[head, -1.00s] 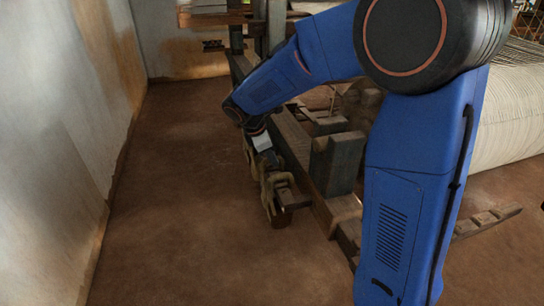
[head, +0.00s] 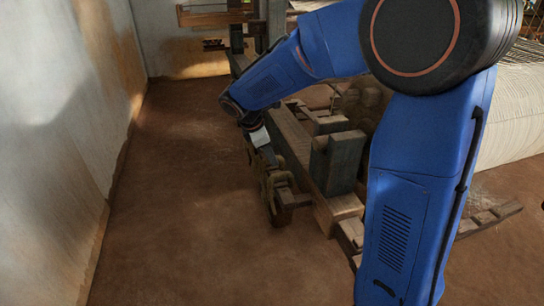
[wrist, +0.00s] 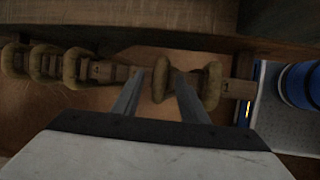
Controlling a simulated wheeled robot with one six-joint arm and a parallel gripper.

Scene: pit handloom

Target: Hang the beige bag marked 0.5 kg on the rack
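In the wrist view, a beige-brown bag (wrist: 160,80) sits over a wooden bar of the rack (wrist: 237,89). No 0.5 kg mark can be read. In the head view, my gripper (head: 262,152) is low beside the loom frame, with the bag (head: 277,200) at the bar's near end, partly hidden and dark.
Several similar bags (wrist: 42,63) sit along the bar to the left in the wrist view. The dark wooden loom post (head: 337,162) and beam stand close to the right of my gripper in the head view. Bare earth floor (head: 185,200) lies free between the loom and the left wall (head: 50,140).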

